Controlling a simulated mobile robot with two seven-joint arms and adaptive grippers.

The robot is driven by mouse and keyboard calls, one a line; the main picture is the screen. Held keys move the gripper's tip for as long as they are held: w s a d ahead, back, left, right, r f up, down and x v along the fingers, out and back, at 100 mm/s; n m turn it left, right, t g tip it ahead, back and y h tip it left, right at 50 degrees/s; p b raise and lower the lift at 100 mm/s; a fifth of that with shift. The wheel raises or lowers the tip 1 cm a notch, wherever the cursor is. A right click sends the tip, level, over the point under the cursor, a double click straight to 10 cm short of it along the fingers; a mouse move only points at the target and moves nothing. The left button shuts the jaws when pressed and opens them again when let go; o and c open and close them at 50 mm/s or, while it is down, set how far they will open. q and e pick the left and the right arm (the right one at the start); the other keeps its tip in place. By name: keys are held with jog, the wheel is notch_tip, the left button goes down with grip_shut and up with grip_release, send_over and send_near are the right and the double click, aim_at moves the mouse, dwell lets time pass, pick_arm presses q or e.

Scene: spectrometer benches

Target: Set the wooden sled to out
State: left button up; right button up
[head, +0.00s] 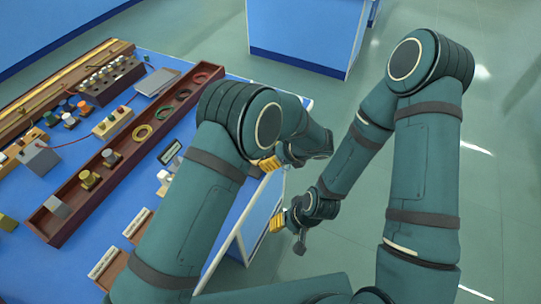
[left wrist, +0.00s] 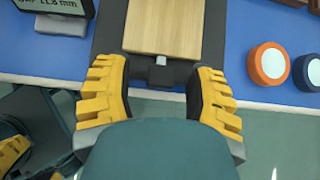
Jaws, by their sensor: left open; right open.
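In the left wrist view the wooden sled (left wrist: 165,28) is a pale wood block in a dark track. A small grey knob (left wrist: 160,75) is at its near end, at the bench edge. My left gripper (left wrist: 160,68) is open, its yellow fingers on either side of the knob and apart from it in the picture. In the head view my left gripper (head: 272,163) is at the bench's right edge; I cannot make out the sled there. My right gripper (head: 282,221) is open and empty, lower, off the bench.
A long brown tray (head: 118,160) and other parts cover the blue bench (head: 215,88). The floor to the right is open.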

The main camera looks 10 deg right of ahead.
pick_arm(q)
jog(key=shift+r, duration=0.1)
notch_tip(320, 180, up, 10)
jog(key=shift+f, duration=0.1)
dwell(0.3)
dwell(0.4)
